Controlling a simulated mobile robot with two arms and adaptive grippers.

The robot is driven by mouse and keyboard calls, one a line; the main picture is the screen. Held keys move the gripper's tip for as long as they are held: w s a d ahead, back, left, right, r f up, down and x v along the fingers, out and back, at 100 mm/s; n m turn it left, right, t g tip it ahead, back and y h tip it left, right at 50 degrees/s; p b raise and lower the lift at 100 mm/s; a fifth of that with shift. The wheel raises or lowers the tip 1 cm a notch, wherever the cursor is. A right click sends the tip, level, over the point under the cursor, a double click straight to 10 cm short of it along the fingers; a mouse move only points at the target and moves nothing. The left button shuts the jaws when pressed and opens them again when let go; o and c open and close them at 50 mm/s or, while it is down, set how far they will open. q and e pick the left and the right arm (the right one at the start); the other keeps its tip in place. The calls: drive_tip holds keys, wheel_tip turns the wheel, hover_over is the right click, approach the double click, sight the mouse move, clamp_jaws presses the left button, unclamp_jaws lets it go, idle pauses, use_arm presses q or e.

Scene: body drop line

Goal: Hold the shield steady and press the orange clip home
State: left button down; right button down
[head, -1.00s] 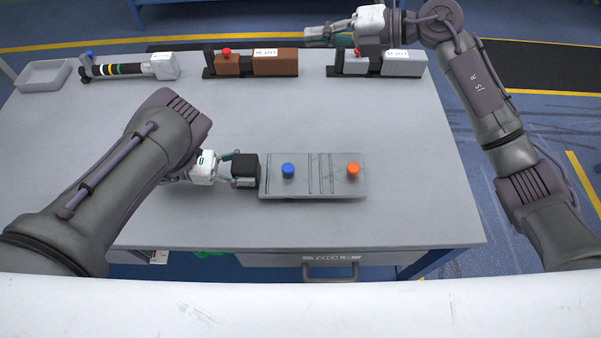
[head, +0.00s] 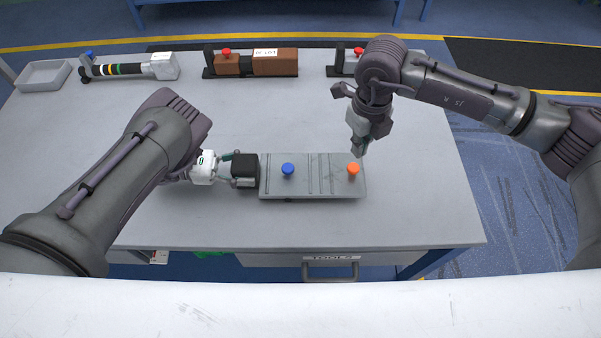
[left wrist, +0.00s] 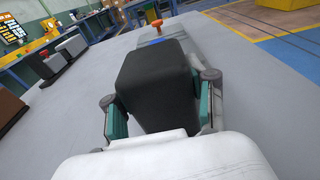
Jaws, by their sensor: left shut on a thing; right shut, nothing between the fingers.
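The grey ribbed shield (head: 321,180) lies flat on the table, with a black block (head: 245,171) at its left end. A blue clip (head: 288,169) stands on its left part and the orange clip (head: 353,169) near its right end. My left gripper (head: 240,170) is shut on the black block, which also shows between the fingers in the left wrist view (left wrist: 155,85). The orange clip (left wrist: 157,23) shows beyond it there. My right gripper (head: 358,152) is shut and empty, pointing down just above and behind the orange clip. I cannot tell whether it touches the clip.
Along the back of the table (head: 200,115) stand a grey tray (head: 44,75), a striped tool (head: 125,68), a brown block in a fixture (head: 275,62) and a second fixture (head: 340,66), partly hidden by my right arm.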

sight(353, 167)
use_arm(q)
drive_tip(key=shift+s+f, duration=0.2)
drive_tip(key=shift+f, duration=0.1)
use_arm(e)
drive_tip(key=shift+f, duration=1.8)
drive_tip(key=shift+f, duration=1.95)
drive_tip(key=shift+r, duration=4.55)
use_arm(q)
drive_tip(key=c, duration=0.7)
unclamp_jaws()
drive_tip(key=o, duration=0.4)
drive_tip(key=shift+w+r, duration=0.15)
drive_tip(key=a, duration=0.7)
drive_tip(key=shift+a+r, duration=0.25)
drive_tip(key=shift+r, duration=0.1)
use_arm(e)
drive_tip(key=shift+w, duration=0.1)
